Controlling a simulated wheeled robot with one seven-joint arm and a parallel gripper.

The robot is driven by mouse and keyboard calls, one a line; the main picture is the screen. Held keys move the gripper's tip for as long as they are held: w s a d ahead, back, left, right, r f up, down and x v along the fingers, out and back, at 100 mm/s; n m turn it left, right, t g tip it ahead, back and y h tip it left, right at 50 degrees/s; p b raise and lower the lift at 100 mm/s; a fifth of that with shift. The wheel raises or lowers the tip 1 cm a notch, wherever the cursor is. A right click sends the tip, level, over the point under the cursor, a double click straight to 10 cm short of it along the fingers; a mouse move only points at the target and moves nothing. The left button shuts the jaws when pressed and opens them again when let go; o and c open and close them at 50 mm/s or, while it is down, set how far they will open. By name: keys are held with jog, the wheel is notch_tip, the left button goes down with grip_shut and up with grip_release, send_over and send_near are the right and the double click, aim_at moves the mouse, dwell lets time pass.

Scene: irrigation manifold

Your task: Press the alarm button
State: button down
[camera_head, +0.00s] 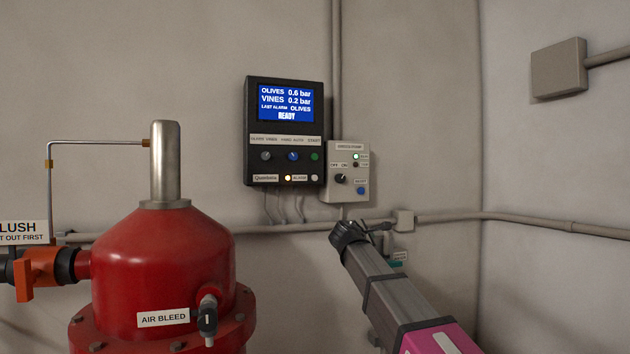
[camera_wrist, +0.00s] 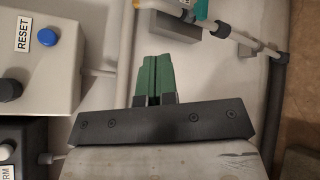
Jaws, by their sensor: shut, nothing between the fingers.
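The alarm button appears to be the small pale button (camera_head: 314,178) right of the ALARM label (camera_head: 300,178), at the bottom of the dark controller box (camera_head: 251,120). A lit lamp (camera_head: 288,178) is left of that label. In the wrist view, a pale round button (camera_wrist: 6,151) shows at the lower left edge beside a cut-off label ending in "RM". My gripper's green fingers (camera_wrist: 153,75) are shut and empty, apart from the boxes. In the head view my arm's dark end is below and right of the controller; the fingertips are hard to make out.
A grey box (camera_head: 346,158) with a knob and blue RESET button (camera_head: 361,190) adjoins the controller's right; the blue button also shows in the wrist view (camera_wrist: 47,36). A pipe (camera_head: 450,218) runs along the wall near my arm. A red tank (camera_head: 160,270) stands left.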

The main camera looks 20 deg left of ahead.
aim_at(317, 177)
jog(key=s+a+r+n+t, duration=0.2)
jog(key=a+r, duration=0.4)
jog(key=r, duration=0.4)
jog(key=s+a+r+n+t+y, duration=0.1)
jog(key=s+a+r+n+t, duration=0.1)
jog(key=s+a+r, duration=0.3)
notch_tip(317, 177, up, 5)
jog(key=shift+s+a+f+n, duration=0.15)
jog(key=shift+s+a+n, duration=0.05)
jog(key=shift+a+n, duration=0.45)
jog(key=shift+w, duration=0.15)
jog(key=shift+w+a, duration=1.4)
jog(key=shift+w, duration=0.25)
jog(key=shift+w+a, duration=1.35)
jog(key=shift+w, duration=0.25)
jog(key=shift+w+a, duration=0.1)
jog(key=shift+w+a, duration=0.2)
jog(key=shift+w, duration=0.05)
jog(key=shift+w+a, duration=0.3)
jog(key=shift+w, duration=0.1)
jog(key=shift+s+d, duration=0.1)
jog(key=shift+s, duration=0.05)
jog(key=shift+s+d, duration=0.5)
jog(key=shift+s, duration=0.1)
